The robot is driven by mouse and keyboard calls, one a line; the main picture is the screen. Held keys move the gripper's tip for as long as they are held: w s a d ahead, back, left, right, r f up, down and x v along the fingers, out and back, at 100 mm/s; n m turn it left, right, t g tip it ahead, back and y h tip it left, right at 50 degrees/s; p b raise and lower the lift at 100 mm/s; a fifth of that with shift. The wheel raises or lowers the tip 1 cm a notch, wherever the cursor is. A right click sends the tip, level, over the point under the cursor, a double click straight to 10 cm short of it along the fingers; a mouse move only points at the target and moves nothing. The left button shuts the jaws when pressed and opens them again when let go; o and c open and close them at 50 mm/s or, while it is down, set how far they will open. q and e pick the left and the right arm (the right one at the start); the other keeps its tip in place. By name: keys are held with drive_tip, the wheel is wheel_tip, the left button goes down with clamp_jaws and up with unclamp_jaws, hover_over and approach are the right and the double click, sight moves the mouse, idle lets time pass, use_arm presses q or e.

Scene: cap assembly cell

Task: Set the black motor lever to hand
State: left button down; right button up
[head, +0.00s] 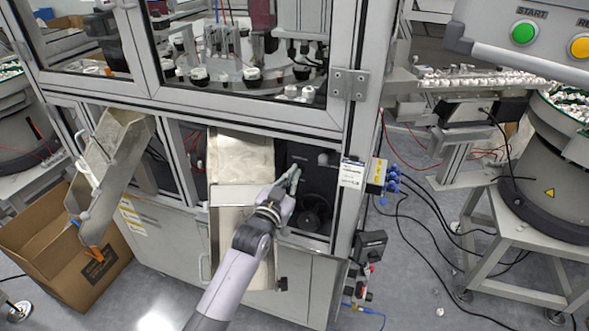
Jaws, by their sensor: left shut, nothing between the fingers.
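My left gripper (290,181) reaches into the open bay at the lower front of the machine. Its fingers are shut and empty, pointing up and to the right. They are in front of or against a black motor unit (313,182) in the bay; I cannot tell whether they touch it. A dark round part (314,212) shows low on that unit, to the right of the gripper. I cannot make out the black lever or its setting against the dark housing. My right gripper is not in view.
A metal chute (240,160) stands left of the bay, partly behind my arm. The machine's frame post (347,215) bounds the bay on the right. A slanted metal chute (112,165) hangs over a cardboard box (45,245) at left. Cables lie on the floor at right.

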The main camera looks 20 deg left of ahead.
use_arm(q)
drive_tip(key=shift+s+f, duration=0.25)
drive_tip(key=shift+f, duration=0.4)
drive_tip(key=shift+s+f, duration=0.25)
drive_tip(key=shift+f, duration=0.4)
